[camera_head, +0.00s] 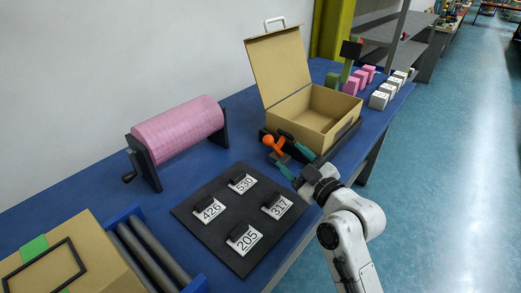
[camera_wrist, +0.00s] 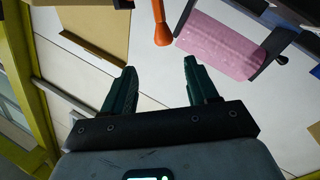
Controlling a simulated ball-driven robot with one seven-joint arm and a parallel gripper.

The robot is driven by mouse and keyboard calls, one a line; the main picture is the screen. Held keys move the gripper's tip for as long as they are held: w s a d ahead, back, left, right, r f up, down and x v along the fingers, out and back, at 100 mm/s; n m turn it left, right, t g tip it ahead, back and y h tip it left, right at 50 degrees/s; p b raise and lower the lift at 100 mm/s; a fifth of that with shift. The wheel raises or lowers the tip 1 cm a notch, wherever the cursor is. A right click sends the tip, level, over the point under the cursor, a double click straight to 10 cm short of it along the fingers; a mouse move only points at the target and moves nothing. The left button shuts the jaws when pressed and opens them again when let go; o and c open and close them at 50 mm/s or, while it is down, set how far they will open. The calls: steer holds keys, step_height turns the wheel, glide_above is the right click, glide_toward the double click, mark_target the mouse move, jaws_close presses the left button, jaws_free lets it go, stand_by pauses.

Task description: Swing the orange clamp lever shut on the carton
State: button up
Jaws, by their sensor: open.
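The tan carton (camera_head: 325,122) sits on the blue table in the head view with its lid raised and its inside empty. The orange clamp lever (camera_head: 272,144) stands at the carton's near left corner, tilted up and away from the carton. In the wrist view the lever (camera_wrist: 161,27) hangs in from the top edge, ahead of the gap between my fingers. My gripper (camera_head: 294,161) is beside the lever, at its lower right, open and empty. Its two teal fingers (camera_wrist: 160,82) are spread and appear apart from the lever. Part of the carton (camera_wrist: 92,28) shows at upper left there.
A pink roll on a black stand (camera_head: 180,130) is left of the lever. A black board (camera_head: 218,240) with number tags lies in front. Pink and white blocks (camera_head: 380,98) stand beyond the carton. Rollers and another box (camera_head: 40,262) are at lower left. Floor is clear at right.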

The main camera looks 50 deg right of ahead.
mark_target(271, 143)
steer(key=x, duration=0.3)
steer(key=p+x, duration=0.1)
steer(key=x, duration=0.3)
steer(key=f+x, duration=0.1)
steer(key=x, duration=0.3)
steer(key=shift+a+p, duration=0.15)
steer(key=shift+p, duration=0.2)
jaws_close()
stand_by(0.3)
